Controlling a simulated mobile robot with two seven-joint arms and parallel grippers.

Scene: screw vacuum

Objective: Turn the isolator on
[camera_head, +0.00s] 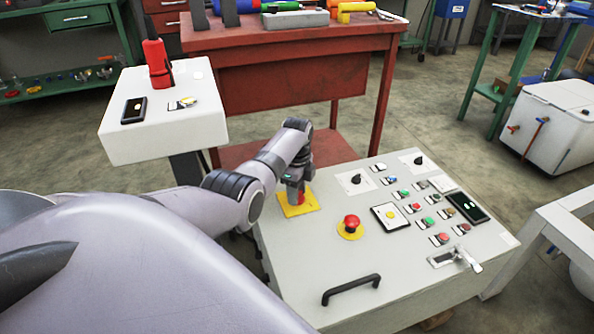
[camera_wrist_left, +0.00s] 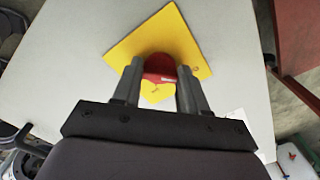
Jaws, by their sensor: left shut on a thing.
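The isolator is a red rotary knob on a square yellow plate (camera_head: 298,207) at the far left of the white control panel (camera_head: 350,245). In the left wrist view the red knob (camera_wrist_left: 159,66) stands on the yellow plate (camera_wrist_left: 185,40). My left gripper (camera_head: 297,196) is over the plate, with its fingers down on either side of the knob. In the left wrist view the left gripper (camera_wrist_left: 158,90) is shut on the knob. The fingers hide part of the knob, and its exact turn angle is hard to tell. My right gripper is not in view.
A red mushroom button (camera_head: 352,222) stands right of the isolator. Several small buttons and a dark display (camera_head: 466,207) fill the panel's right side. A black handle (camera_head: 351,289) is at its front. A white box (camera_head: 160,140) and a red workbench (camera_head: 290,75) stand behind.

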